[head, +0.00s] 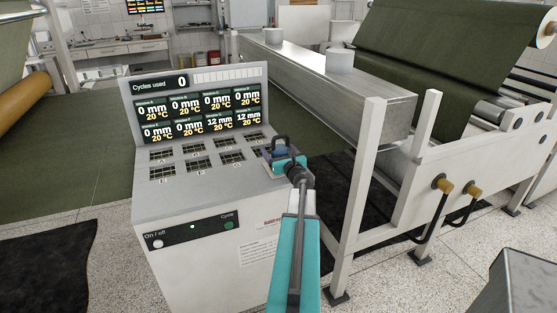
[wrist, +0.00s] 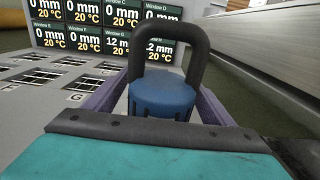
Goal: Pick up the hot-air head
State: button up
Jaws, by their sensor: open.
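The hot-air head (wrist: 163,97) is a blue cylinder with a thick black loop handle. In the wrist view it stands upright in the middle, between the two purple fingers of my gripper (wrist: 162,88). The fingers are apart, one on each side of it. I cannot tell whether either touches it. In the head view the black handle of the head (head: 281,142) rises at the right end of the console's top. My gripper (head: 279,156) is there, and my teal arm hides part of the head and the surface under it.
The grey console (head: 180,195) has several grated windows on its sloping top and a display (head: 200,112) behind; two readouts show 12 mm, the others 0 mm. A white machine frame (head: 360,190) with a metal beam (head: 320,85) stands close on the right. Floor is open at left.

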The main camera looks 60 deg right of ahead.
jog(key=shift+c, duration=0.3)
jog(key=shift+w+r, duration=0.1)
grip_shut()
dwell(0.4)
jog(key=shift+r, duration=0.15)
jog(key=shift+r, duration=1.4)
jog(key=shift+s+r+b, duration=0.2)
jog(key=shift+s+b, duration=0.1)
jog(key=s+a+b, duration=0.1)
jog(key=s+a, duration=0.1)
jog(key=s, duration=0.5)
jog(key=s+a+r+b, duration=0.1)
jog(key=s+a, duration=0.1)
jog(key=s, duration=0.5)
jog(key=shift+s+a+r+b, duration=0.25)
jog(key=shift+s+b, duration=0.1)
jog(key=shift+s, duration=0.05)
